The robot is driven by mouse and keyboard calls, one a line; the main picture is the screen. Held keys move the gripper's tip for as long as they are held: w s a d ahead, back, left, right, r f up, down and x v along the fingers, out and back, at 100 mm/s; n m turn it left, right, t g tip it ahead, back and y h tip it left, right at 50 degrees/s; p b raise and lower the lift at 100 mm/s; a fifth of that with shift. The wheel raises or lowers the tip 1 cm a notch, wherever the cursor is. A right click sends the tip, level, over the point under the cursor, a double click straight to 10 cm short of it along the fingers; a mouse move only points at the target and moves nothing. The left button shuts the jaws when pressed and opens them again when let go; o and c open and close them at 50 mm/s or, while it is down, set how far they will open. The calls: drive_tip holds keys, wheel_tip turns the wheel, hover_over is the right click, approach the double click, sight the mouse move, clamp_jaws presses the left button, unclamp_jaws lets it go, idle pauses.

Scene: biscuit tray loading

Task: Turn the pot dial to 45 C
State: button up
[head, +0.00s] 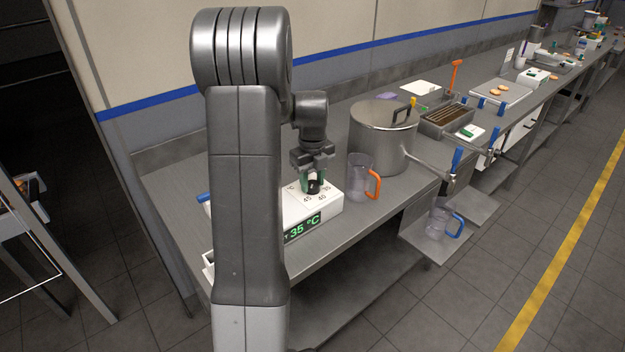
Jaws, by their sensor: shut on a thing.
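The pot dial (313,188) is a small dark knob on top of a white control box (330,206) on the steel counter. Printed marks on the box top include 45, 40 and 35. A green display (302,228) on the box front reads 35 °C. My gripper (313,180) points down over the box and is shut on the dial, with green-tipped fingers at its sides. The dial's pointer is too small to read. My arm hides the left part of the box.
A clear jug (360,180) with an orange handle stands right of the box, close to my gripper. Another jug (437,222) with a blue handle is on a lower shelf. Utensils and trays fill the counter further right.

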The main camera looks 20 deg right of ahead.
sight(313, 183)
drive_tip(key=shift+r+m, duration=0.1)
drive_tip(key=shift+m, duration=0.9)
drive_tip(key=o, duration=1)
wheel_tip(313, 183, up, 14)
drive_tip(key=shift+f+b, duration=0.15)
drive_tip(key=shift+b, duration=0.3)
